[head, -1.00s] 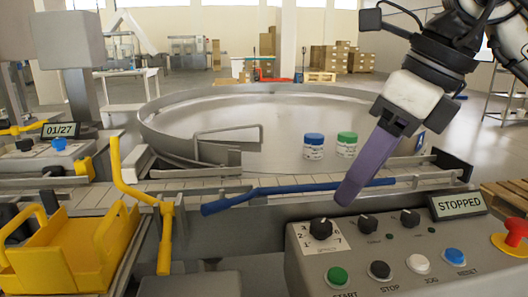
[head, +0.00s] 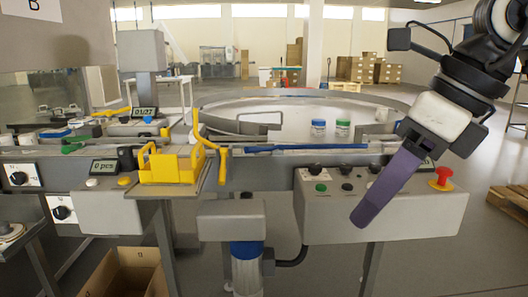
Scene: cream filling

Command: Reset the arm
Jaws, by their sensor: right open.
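My right gripper (head: 386,190) shows in the head view at the right, with purple fingers pointing down and left. It is open and empty, and it hangs in front of the grey control panel (head: 420,216). From this side its fingers overlap, so the gap between them is not visible. My left gripper is out of view.
A red emergency button (head: 442,178) sits on the panel's right. A yellow tray (head: 172,167) stands left of centre, with a blue guide bar (head: 300,149) to its right. An open cardboard box (head: 126,274) is on the floor at lower left. The floor at right is mostly clear.

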